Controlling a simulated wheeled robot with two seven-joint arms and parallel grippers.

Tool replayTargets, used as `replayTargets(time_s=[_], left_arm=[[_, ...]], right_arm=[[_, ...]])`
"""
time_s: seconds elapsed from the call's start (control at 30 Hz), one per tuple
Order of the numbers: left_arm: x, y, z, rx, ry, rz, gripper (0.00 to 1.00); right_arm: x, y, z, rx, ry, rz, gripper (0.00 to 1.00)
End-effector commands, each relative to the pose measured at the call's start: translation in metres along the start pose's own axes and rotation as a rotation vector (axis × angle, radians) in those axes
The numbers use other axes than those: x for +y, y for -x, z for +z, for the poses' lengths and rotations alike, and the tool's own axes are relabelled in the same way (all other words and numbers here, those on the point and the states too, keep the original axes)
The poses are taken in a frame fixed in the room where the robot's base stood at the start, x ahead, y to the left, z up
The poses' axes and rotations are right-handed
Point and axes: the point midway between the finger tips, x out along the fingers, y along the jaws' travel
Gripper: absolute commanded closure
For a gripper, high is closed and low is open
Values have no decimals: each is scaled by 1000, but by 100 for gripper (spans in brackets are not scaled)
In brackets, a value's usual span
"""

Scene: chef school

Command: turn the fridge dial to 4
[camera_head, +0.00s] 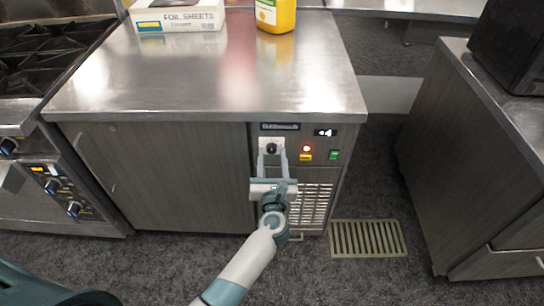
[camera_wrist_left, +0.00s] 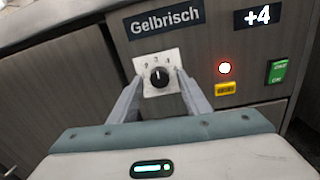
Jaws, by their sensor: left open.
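The fridge dial (camera_wrist_left: 159,77) is a round black knob on a white plate with numbers around it. In the head view the dial (camera_head: 271,148) sits on the fridge's front panel, below a "Gelbrisch" label. My right gripper is out of view.
A red light (camera_wrist_left: 225,68), a yellow label (camera_wrist_left: 225,89) and a green switch (camera_wrist_left: 277,71) are right of the dial. A foil sheets box (camera_head: 178,15) and a yellow container (camera_head: 276,14) stand on the steel counter (camera_head: 210,75). A stove (camera_head: 45,60) is at left.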

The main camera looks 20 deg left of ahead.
Motion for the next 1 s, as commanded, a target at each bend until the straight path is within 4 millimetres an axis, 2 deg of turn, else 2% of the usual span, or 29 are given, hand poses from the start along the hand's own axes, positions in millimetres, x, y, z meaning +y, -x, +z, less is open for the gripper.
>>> replayTargets(time_s=[0.13,0.3,0.67,1.0], left_arm=[[0,0,0,0,0,0,59],[0,0,0,0,-1,0,98],[0,0,1,-2,-32,0,98],[0,1,1,-8,-205,2,98]], right_arm=[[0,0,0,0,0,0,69],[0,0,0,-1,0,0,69],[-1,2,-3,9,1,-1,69],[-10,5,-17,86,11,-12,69]])
